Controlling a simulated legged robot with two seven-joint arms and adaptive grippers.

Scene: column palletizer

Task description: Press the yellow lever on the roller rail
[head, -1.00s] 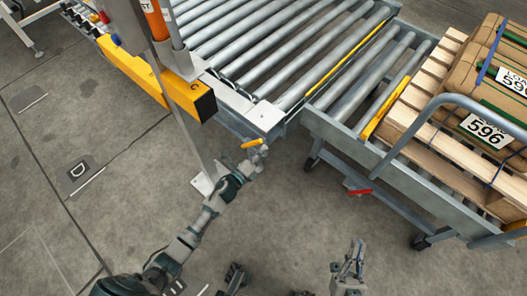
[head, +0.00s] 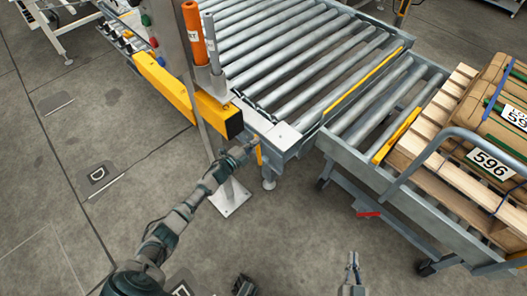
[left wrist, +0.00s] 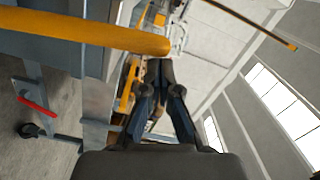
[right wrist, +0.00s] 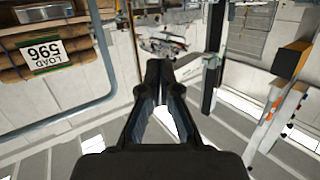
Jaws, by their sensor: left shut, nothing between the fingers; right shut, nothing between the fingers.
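The yellow lever (head: 259,156) is at the near corner of the roller rail (head: 283,133) and points steeply down in the head view. In the left wrist view the lever (left wrist: 95,28) is a large yellow bar across the upper left, close to the fingers. My left gripper (head: 249,147) is shut and empty, right beside the lever. Whether it touches the lever I cannot tell. Its closed fingers (left wrist: 158,75) show in the left wrist view. My right gripper (head: 352,262) is shut and empty, low over the floor and away from the rail.
A yellow beam (head: 185,92) and a post with an orange cylinder (head: 194,35) stand left of the rail. A cart (head: 343,150) carrying a wooden pallet and strapped boxes adjoins the rail on the right, with a red pedal (head: 369,214) below. The floor in front is open.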

